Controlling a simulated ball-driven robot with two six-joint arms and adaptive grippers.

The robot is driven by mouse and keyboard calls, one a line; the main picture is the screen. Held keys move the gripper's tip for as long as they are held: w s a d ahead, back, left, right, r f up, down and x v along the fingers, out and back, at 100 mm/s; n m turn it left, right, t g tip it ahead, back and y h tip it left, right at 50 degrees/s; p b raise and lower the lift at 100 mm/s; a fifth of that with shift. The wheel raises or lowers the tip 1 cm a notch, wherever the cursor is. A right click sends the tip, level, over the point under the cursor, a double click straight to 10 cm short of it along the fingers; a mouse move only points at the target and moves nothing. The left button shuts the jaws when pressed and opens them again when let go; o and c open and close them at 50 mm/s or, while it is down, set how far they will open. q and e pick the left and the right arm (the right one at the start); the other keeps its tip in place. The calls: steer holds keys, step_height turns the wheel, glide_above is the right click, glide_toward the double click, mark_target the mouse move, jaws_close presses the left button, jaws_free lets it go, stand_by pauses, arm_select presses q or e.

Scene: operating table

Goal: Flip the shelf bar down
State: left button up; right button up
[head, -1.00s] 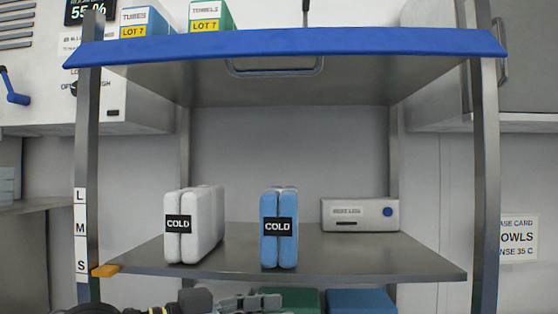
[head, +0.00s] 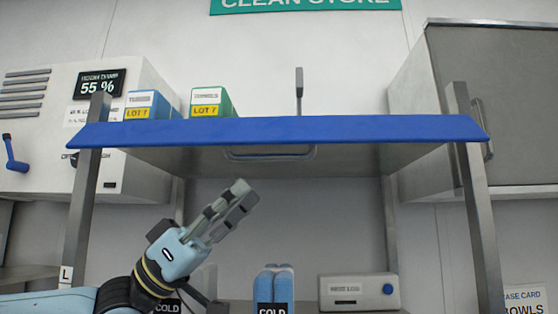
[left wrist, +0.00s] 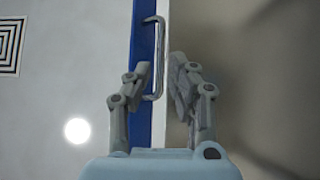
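A grey U-shaped bar (head: 270,155) shows at the underside of the upper shelf, just behind its blue front edge (head: 280,130). I cannot tell for sure that this is the shelf bar. A thin grey upright lever (head: 299,90) also stands above the shelf. My left gripper (head: 244,192) is below the blue edge, pointing up and right toward the U-shaped bar. In the left wrist view the gripper (left wrist: 160,65) is open, its fingers apart, with the bar (left wrist: 158,30) lying ahead between them. I see no contact. My right gripper is not in view.
Blue (head: 148,104) and green (head: 211,102) boxes stand on the upper shelf at left. Below are a blue cold pack (head: 274,285) and a grey box (head: 358,291). Metal posts (head: 474,220) flank the shelf. The space right of my left gripper under the shelf is free.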

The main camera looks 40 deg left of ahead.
mark_target(279, 157)
arm_select(q)
steer(key=x, duration=0.6)
steer(key=shift+r+p, duration=0.2)
steer(key=shift+p, duration=0.15)
steer(key=shift+p+x, duration=0.45)
steer(key=shift+x, duration=0.6)
steer(key=shift+w+d+f, duration=0.1)
jaws_close()
